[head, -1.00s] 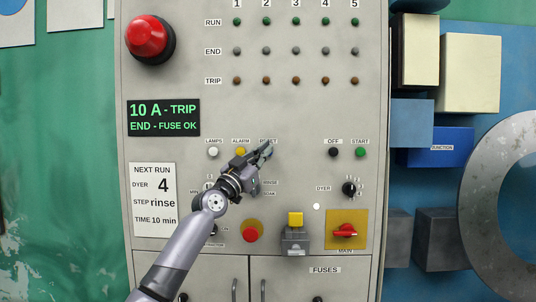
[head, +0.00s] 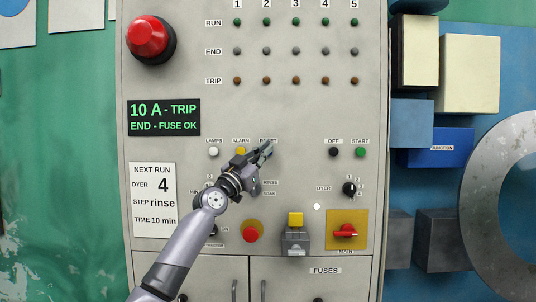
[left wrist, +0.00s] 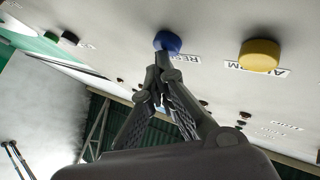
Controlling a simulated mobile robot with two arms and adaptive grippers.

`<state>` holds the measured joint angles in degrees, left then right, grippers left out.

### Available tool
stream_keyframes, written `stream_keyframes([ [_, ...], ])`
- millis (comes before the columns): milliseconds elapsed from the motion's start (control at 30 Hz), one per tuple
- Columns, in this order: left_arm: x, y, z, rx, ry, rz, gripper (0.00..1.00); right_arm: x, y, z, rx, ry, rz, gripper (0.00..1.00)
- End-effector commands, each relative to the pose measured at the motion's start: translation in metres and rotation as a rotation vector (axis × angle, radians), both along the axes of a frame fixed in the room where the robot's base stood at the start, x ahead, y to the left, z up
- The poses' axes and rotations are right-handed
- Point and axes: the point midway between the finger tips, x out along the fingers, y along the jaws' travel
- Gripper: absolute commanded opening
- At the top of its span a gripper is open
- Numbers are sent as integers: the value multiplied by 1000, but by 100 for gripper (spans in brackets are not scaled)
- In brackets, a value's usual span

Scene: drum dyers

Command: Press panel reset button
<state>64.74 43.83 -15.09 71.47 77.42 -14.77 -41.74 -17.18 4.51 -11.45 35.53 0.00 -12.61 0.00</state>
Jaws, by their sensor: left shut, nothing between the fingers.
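The grey control panel (head: 300,110) faces me. In the left wrist view the blue reset button (left wrist: 167,41) stands out from it, with a RESET label beside it partly covered. My left gripper (head: 266,150) is shut and empty in front of the button, which it hides in the head view. In the left wrist view the closed fingertips (left wrist: 162,58) are right at the blue button; I cannot tell whether they touch it. My right gripper is not in view.
A yellow alarm button (left wrist: 259,55) is next to the blue one. A white lamps button (head: 213,152), a black off button (head: 333,152) and a green start button (head: 360,152) share the row. A red stop button (head: 251,233) and a yellow-topped switch (head: 295,219) are below.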

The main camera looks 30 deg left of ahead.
Motion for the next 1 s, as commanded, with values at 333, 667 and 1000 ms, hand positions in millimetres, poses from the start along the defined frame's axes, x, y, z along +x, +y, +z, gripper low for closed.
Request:
stream_keyframes([
  [333,2,1,-1,-2,1,-1,0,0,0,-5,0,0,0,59],
  [667,3,2,0,-1,0,0,0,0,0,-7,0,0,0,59],
  [1000,1,1,1,1,4,1,0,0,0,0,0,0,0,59],
])
